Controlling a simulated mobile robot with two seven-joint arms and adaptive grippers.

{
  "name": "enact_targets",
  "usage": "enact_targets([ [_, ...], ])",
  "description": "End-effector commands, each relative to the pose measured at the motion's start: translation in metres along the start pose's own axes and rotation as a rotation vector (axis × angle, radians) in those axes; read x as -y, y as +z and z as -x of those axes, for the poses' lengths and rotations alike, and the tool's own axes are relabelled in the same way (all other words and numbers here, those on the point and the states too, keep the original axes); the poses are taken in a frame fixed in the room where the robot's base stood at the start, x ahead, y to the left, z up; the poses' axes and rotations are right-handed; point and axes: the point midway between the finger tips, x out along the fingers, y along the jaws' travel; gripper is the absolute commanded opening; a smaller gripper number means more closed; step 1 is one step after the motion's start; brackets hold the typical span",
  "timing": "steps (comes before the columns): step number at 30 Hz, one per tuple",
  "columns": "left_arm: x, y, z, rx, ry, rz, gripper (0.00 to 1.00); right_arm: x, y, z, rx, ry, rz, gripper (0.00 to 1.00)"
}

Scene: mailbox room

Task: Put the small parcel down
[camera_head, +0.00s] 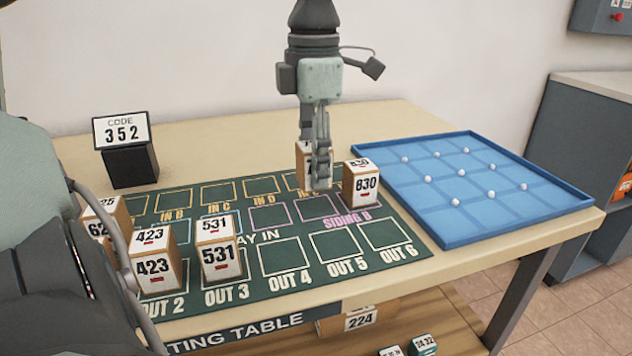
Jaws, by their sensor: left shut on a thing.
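My left gripper (318,172) points straight down over the back right part of the green sorting mat (292,228). It is shut on a small tan parcel (301,173), mostly hidden behind the fingers; its number cannot be read. I cannot tell whether the parcel touches the mat. Parcel 830 (366,189) stands close to its right, near the SIDING B label. Parcel 531 (216,257) stands above OUT 3 and parcel 423 (154,262) above OUT 2. Another parcel (99,223) is partly hidden behind my arm at the left. My right gripper is not in view.
A black stand with a CODE 352 card (121,131) is at the back left. A blue tray (443,240) with several small white balls lies on the right of the table. OUT 4, OUT 5 and OUT 6 are empty. More parcels, one marked 224 (361,320), are on the lower shelf.

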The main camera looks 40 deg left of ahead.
Motion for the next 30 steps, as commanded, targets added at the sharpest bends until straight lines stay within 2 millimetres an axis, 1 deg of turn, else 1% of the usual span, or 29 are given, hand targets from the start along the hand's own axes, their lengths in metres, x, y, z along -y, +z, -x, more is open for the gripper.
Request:
enact_targets([
  [5,-0.002,0.004,-0.009,0.000,0.000,-0.001,0.06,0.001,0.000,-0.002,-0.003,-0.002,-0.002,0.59],
  [12,-0.002,0.004,-0.041,0.000,-0.002,-0.001,0.06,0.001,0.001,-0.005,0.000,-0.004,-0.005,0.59],
  [22,-0.002,0.004,-0.044,0.001,0.000,0.000,0.06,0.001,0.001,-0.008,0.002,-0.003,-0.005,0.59],
  [27,-0.002,0.004,-0.046,0.001,0.000,0.000,0.06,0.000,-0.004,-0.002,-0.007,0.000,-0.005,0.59],
  [28,-0.002,0.004,-0.045,0.001,0.000,0.000,0.42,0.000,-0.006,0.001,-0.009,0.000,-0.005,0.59],
  [30,-0.002,0.004,-0.045,0.000,0.000,0.000,0.50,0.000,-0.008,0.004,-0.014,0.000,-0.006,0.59],
])
